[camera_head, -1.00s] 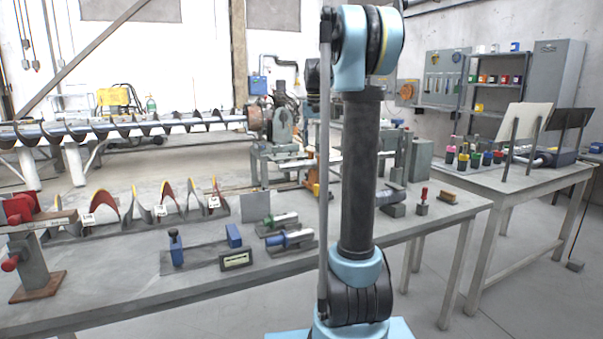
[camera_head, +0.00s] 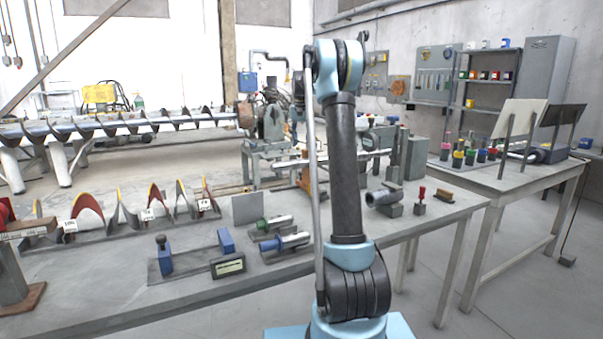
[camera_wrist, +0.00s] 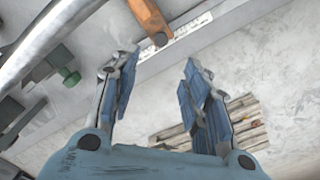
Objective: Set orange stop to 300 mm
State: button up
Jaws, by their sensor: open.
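The orange stop (camera_wrist: 148,18) shows at the top of the wrist view, with a dark round tip at its lower end. A pale strip with scale marks (camera_wrist: 187,34) lies along the edge beside it; its figures are too small to read. My gripper (camera_wrist: 160,75) is open, with nothing between its blue-padded fingers. In the picture it is below the stop and apart from it. In the head view an orange-brown part (camera_head: 305,177) shows beside the rail, just left of my arm. My gripper cannot be made out there.
A shiny tube (camera_wrist: 55,35) and a green knob (camera_wrist: 70,77) lie left of my fingers. A slatted wooden piece (camera_wrist: 235,120) is low, behind the right finger. The near workbench (camera_head: 110,305) carries blue blocks, clamps and curved auger pieces. Bare floor (camera_head: 400,310) lies right of my arm.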

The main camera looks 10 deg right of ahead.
notch_tip(320, 180, down, 14)
jog(key=shift+r, duration=0.1)
dwell(0.4)
jog(key=shift+c, duration=0.6)
jog(key=shift+a, duration=0.1)
grip_shut()
